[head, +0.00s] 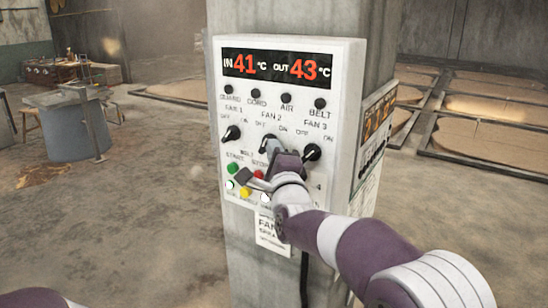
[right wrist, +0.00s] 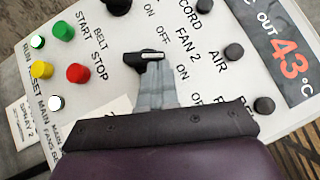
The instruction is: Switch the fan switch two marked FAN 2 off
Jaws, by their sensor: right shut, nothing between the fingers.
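The grey-white control panel (head: 216,60) is mounted on a concrete pillar. The mark points right, roughly between OFF and ON, seemingly nearer ON. My right gripper (head: 274,148) is shut and empty, its fingertips (right wrist: 153,72) at the knob's lower side; they look in contact. In the head view the gripper mostly hides this knob. My left gripper is out of view.
The FAN 1 knob (head: 231,133) and FAN 3 knob (head: 312,152) flank the gripper. Below are a green button (head: 233,169), a red button (head: 259,174) and a yellow button (head: 244,192).

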